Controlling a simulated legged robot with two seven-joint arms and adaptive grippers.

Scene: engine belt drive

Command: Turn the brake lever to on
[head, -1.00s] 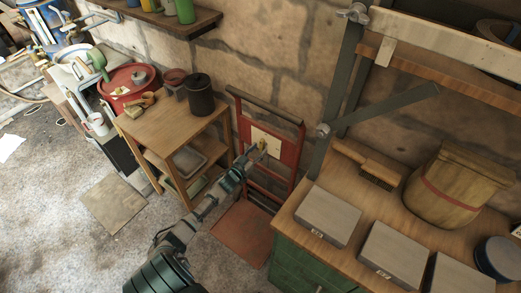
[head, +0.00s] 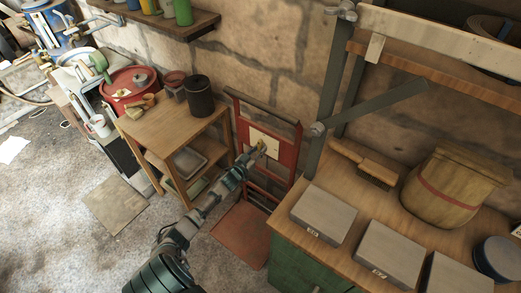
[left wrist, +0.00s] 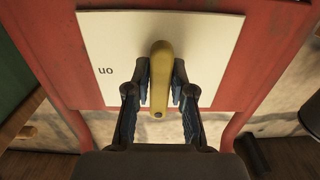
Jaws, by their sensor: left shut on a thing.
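The yellow brake lever (left wrist: 160,78) stands in front of a white plate (left wrist: 210,50) on a red frame. In the left wrist view it runs nearly straight up and down the picture. The word "on", upside down, is on the plate to the left of the lever. My left gripper (left wrist: 160,88) is shut on the lever, one finger on each side. In the head view, my left gripper (head: 255,155) is at the plate on the red frame (head: 287,160) and partly hides the lever. My right gripper is not in view.
A wooden side table (head: 170,125) with a dark canister (head: 199,97) stands left of the red frame. The stone wall is behind.

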